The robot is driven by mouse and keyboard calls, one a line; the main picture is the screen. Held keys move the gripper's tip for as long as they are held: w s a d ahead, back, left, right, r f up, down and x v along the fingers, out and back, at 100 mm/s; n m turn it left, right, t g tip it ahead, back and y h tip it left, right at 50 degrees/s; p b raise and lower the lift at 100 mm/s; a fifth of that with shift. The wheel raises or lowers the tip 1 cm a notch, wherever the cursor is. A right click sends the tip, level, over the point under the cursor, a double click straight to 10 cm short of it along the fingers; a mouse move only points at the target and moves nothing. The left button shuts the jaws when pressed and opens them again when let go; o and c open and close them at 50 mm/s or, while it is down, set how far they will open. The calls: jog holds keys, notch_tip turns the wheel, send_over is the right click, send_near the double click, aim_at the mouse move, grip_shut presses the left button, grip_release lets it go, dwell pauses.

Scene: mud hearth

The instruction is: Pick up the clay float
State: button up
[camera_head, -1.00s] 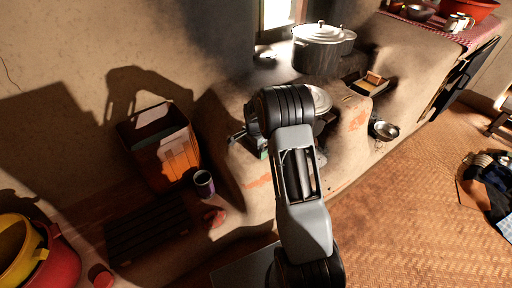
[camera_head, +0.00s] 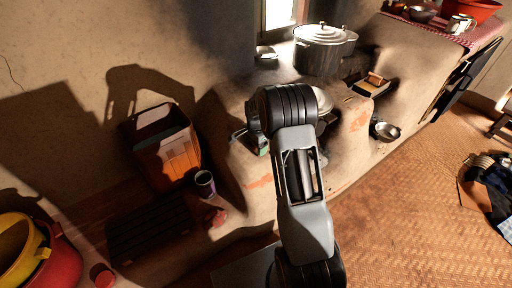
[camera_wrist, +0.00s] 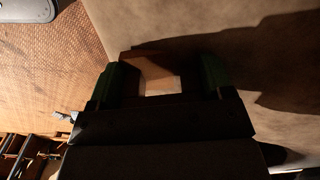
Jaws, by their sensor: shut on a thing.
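My gripper (camera_wrist: 160,82) shows in the wrist view with its two dark green fingers shut on a brown wooden piece, which I take to be the clay float (camera_wrist: 150,66). The float sits between the fingers, with a bright sunlit patch on its near part. Much of it is in shadow, and the fingers cover its sides. In the head view my arm hides most of the gripper, and I cannot make out the held float there.
A clay hearth (camera_head: 255,181) carries a large lidded pot (camera_head: 318,55). An orange bin (camera_head: 166,150), a dark cup (camera_head: 205,184) and a dark slatted bench (camera_head: 150,230) stand left of my arm. A metal bowl (camera_head: 385,131) lies right. The woven mat floor (camera_head: 400,220) is largely clear.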

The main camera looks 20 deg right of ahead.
jog(key=s+d+r+p, duration=0.4)
jog(key=s+d+r, duration=0.4)
jog(key=d+r, duration=0.3)
jog(key=shift+d+r, duration=0.25)
